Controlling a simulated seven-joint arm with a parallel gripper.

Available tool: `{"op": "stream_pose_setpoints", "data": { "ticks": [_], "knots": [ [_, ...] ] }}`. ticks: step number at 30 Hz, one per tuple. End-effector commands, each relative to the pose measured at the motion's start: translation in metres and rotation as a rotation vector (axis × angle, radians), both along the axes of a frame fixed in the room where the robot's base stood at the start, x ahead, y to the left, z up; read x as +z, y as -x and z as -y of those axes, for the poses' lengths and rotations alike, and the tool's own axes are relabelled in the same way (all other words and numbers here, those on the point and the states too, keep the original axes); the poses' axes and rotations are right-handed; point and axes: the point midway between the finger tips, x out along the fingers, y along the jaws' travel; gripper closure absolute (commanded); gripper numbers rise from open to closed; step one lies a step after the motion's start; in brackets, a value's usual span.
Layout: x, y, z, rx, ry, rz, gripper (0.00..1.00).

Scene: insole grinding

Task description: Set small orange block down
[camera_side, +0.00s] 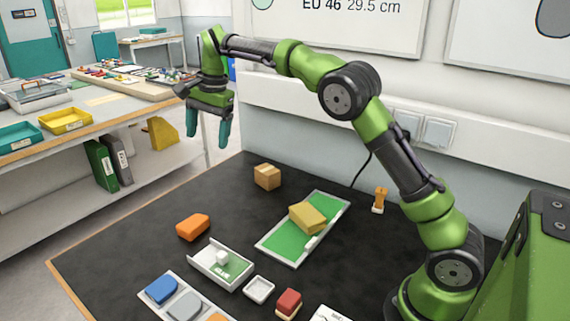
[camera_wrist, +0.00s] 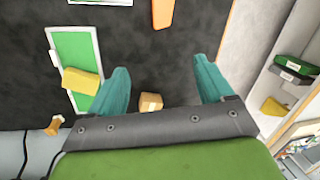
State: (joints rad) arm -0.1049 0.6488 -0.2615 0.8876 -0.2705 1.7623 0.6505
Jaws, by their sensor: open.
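An orange block (camera_side: 193,227) lies on the dark table mat, left of the middle in the side view. It also shows at the top edge of the wrist view (camera_wrist: 162,12), partly cut off. My gripper (camera_side: 207,141) is high above the back left of the table, pointing down, with its teal fingers apart and nothing between them.
A green board (camera_side: 275,240) bears a yellow block (camera_side: 307,217). A tan box (camera_side: 267,177) stands behind it. A white tray (camera_side: 205,262), a blue block (camera_side: 161,290) and a red block (camera_side: 289,301) are at the front.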

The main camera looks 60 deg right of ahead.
Motion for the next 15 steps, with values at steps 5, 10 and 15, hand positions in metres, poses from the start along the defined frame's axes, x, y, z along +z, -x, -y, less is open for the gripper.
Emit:
{"op": "stream_pose_setpoints", "data": {
  "ticks": [5, 10, 15],
  "knots": [
    [0.046, 0.065, 0.007, 0.188, -0.014, 0.130, 0.20],
    [0.060, 0.136, 0.001, 0.381, 0.016, 0.258, 0.20],
    [0.049, 0.211, -0.011, 0.575, 0.091, 0.387, 0.20]
  ]
}}
